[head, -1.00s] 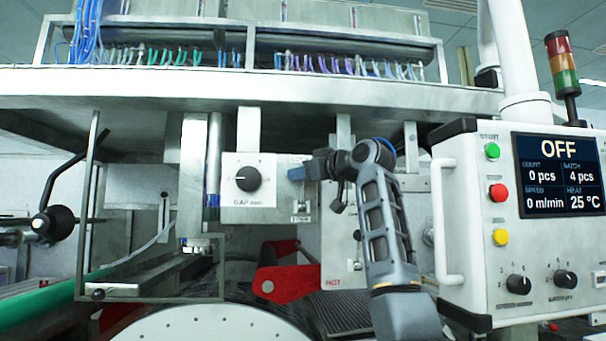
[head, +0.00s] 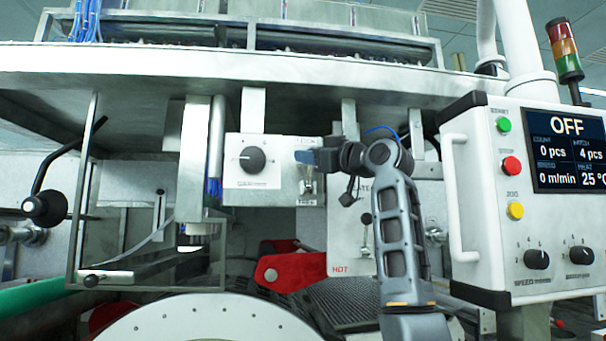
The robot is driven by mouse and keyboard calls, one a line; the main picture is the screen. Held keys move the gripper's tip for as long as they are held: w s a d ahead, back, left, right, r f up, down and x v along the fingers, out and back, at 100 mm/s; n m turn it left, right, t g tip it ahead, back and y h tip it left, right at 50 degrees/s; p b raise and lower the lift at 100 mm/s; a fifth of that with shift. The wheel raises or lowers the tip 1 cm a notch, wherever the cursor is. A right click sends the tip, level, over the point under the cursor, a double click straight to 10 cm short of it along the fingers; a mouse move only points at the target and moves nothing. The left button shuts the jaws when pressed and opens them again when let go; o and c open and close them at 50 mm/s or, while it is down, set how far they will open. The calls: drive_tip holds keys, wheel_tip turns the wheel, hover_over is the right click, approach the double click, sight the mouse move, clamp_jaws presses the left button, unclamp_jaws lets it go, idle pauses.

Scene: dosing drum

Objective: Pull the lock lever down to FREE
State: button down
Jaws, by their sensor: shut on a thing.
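The lock lever's blue handle (head: 304,157) shows near the top of a small pale plate (head: 308,200), just under its upper label. The lower label on that plate appears to read FREE. My gripper (head: 317,158) comes in from the right and is shut on the handle. The jaws and dark wrist hide part of the lever, so its pivot is not clear. The handle stands high on the plate, well above the lower label.
A dial box (head: 252,161) stands directly left of the lever plate. A plate marked HOT (head: 345,248) hangs behind my forearm. The control panel (head: 500,220) with its white handle (head: 457,198) is close on the right. A red bracket (head: 290,271) and a drum (head: 215,325) lie below.

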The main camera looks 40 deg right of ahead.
drive_tip(key=s+a+f+n+t+y+b, duration=0.2)
drive_tip(key=f+n+y+b, duration=0.4)
drive_tip(key=b, duration=1)
drive_tip(key=shift+s+f+n+t, duration=0.35)
drive_tip(key=shift+s+n+t, duration=0.25)
drive_tip(key=shift+n+t, duration=0.75)
drive_tip(key=shift+a+f+b, duration=0.1)
drive_tip(key=shift+f+b, duration=0.05)
drive_tip(key=shift+b, duration=0.2)
drive_tip(key=c, duration=1.1)
unclamp_jaws()
drive_tip(key=shift+y, duration=0.5)
drive_tip(key=shift+h, duration=0.3)
drive_tip(key=v, duration=0.8)
drive_tip(key=shift+b, duration=0.45)
drive_tip(key=shift+w, duration=0.1)
